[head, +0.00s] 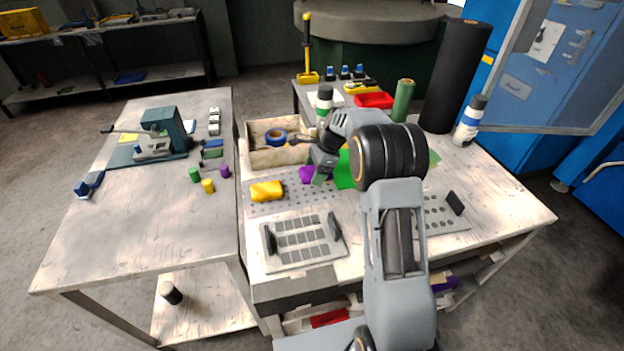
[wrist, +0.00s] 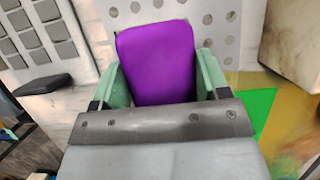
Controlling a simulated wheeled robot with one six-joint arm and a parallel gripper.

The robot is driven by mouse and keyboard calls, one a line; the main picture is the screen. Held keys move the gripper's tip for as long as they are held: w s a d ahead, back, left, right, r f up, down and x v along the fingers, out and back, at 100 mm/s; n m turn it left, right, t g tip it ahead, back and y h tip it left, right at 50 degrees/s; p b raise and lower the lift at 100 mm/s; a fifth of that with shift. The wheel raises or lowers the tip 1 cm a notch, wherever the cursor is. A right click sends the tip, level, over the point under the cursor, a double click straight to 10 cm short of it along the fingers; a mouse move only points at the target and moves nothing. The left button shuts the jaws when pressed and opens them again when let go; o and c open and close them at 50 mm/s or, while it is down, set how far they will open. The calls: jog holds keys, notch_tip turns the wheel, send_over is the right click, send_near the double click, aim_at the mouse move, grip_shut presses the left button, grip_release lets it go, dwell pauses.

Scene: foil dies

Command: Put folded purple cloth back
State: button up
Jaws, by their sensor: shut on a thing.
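The folded purple cloth (wrist: 158,58) is between the two green fingers of my gripper (wrist: 158,80) in the wrist view, and the gripper is shut on it. In the head view the purple cloth (head: 307,174) shows at the tip of my gripper (head: 318,176), over the perforated grey plate (head: 290,204), to the right of a folded yellow cloth (head: 267,191). I cannot tell whether the purple cloth touches the plate. My arm hides part of the bench right of the gripper.
A wooden box (head: 258,157) with blue tape (head: 275,138) stands behind the plate. A grey tray with square pads (head: 303,242) lies in front. A green sheet (head: 344,172) is right of the gripper. A black roll (head: 455,75) and a bottle (head: 469,121) stand at the back right.

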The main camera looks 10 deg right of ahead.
jog(key=shift+w+a+f, duration=0.25)
jog(key=shift+w+f, duration=0.05)
jog(key=shift+f, duration=0.2)
jog(key=shift+w+a+f, duration=0.1)
jog(key=shift+f, duration=1.6)
jog(key=shift+f, duration=0.15)
jog(key=o, duration=0.8)
